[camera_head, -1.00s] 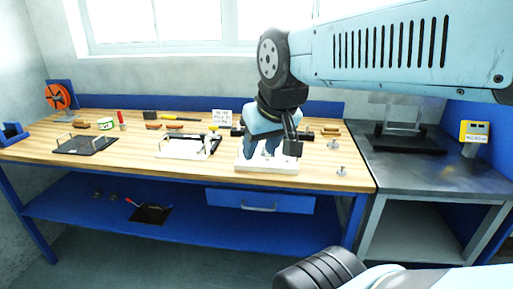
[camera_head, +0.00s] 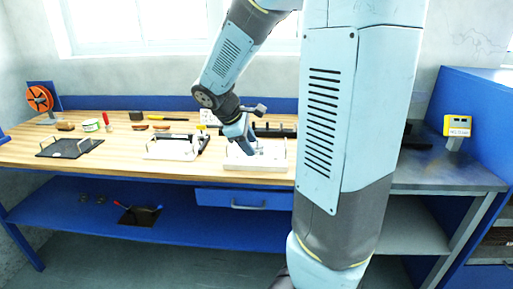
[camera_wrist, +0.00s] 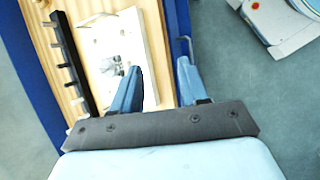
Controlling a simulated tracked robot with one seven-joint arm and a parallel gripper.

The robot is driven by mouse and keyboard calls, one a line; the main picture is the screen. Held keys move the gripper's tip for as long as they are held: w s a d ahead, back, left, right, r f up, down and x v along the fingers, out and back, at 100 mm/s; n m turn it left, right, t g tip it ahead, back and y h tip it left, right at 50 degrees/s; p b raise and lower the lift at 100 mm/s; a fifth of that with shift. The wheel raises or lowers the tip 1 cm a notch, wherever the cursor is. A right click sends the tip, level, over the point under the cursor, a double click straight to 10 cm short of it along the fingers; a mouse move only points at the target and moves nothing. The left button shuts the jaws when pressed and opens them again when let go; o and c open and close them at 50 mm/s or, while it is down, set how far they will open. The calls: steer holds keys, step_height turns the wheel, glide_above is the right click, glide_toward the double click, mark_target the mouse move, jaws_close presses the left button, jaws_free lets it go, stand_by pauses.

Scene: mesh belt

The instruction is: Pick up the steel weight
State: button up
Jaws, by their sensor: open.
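My gripper (camera_head: 247,149) is over the white tray (camera_head: 232,164) on the wooden bench. In the wrist view its two fingers (camera_wrist: 158,82) are apart with nothing between them, and the left finger overlaps the tray's edge (camera_wrist: 152,92). A small grey, metallic-looking thing (camera_wrist: 113,66) lies on the tray left of the fingers; it is too blurred to tell if it is the steel weight. My arm hides the bench's right end, where two small silver knobbed pieces stood in the earlier head view.
A black rail with pegs (camera_wrist: 72,65) lies beside the tray. A white framed fixture (camera_head: 172,148) and a dark mat (camera_head: 70,148) are farther left. A yellow display box (camera_head: 457,126) stands on the metal table at right. A blue drawer (camera_head: 245,198) hangs below the bench.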

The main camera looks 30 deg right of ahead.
steer(key=w+f+n+h, duration=0.3)
steer(key=w+n+h, duration=0.15)
steer(key=w, duration=0.25)
steer(key=n+t+h, duration=0.2)
steer(key=n+h, duration=0.1)
steer(key=n, duration=0.2)
glide_toward(257, 143)
steer(key=d, duration=0.2)
steer(key=w+d, duration=0.1)
steer(key=d, duration=0.1)
steer(key=shift+w+d, duration=0.15)
steer(key=shift+d, duration=0.25)
steer(key=shift+x, duration=2.65)
steer(key=shift+w+a+f, duration=0.1)
steer(key=shift+w+f, duration=0.05)
steer(key=shift+f, duration=0.05)
steer(key=shift+c, duration=0.2)
jaws_close()
